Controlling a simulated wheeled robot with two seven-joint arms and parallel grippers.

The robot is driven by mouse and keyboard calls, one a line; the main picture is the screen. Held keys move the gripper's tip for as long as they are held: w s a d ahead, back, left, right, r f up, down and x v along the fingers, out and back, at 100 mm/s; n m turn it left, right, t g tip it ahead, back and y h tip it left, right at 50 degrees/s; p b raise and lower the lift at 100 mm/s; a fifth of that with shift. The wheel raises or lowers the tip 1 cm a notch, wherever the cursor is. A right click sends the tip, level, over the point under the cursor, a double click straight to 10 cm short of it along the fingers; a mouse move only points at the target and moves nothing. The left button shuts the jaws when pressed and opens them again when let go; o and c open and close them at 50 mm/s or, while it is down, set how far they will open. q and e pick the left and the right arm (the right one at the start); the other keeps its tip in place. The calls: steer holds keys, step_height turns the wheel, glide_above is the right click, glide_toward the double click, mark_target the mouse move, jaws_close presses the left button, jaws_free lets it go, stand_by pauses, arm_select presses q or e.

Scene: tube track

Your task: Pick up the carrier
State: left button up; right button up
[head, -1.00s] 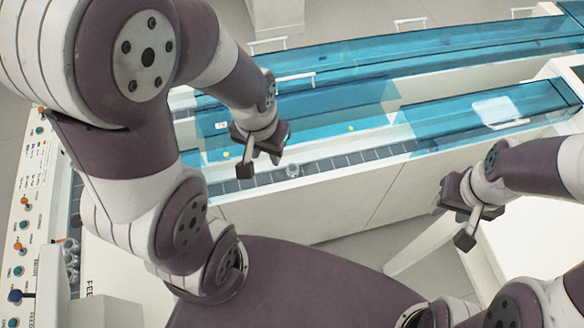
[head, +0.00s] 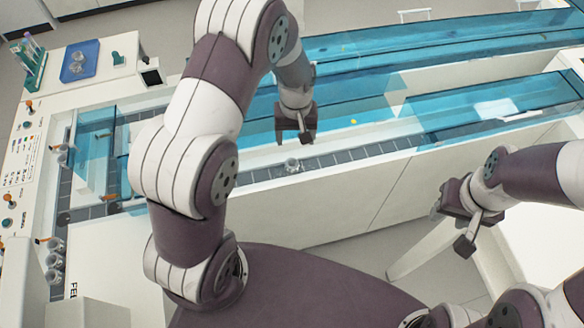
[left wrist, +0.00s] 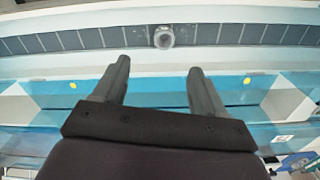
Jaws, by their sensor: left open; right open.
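The carrier (head: 292,165), a small round clear-grey holder, stands on the dark segmented track (head: 345,157) along the near side of the machine. It also shows in the left wrist view (left wrist: 164,37), ahead of and between my fingertips. My left gripper (head: 293,139) is open and empty, above and a little beyond the carrier in the head view, apart from it. In the left wrist view its two fingers (left wrist: 157,68) are spread wide. My right gripper (head: 466,228) hangs open and empty at the right, in front of the machine and away from the track.
Blue transparent covers (head: 490,105) lie over the lanes beyond and to the right of the carrier. Several similar carriers (head: 54,262) stand at the left. A blue tray (head: 80,60) and a tube rack (head: 31,65) sit at the far left. The track around the carrier is clear.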

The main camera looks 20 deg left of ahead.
mark_target(292, 161)
arm_select(q)
steer(key=f, duration=0.4)
steer(key=f+p, duration=0.1)
steer(key=f, duration=0.3)
steer(key=a+f, duration=0.1)
steer(key=f, duration=0.3)
steer(key=shift+w+f, duration=0.1)
steer(key=shift+f, duration=0.2)
steer(key=c, duration=0.9)
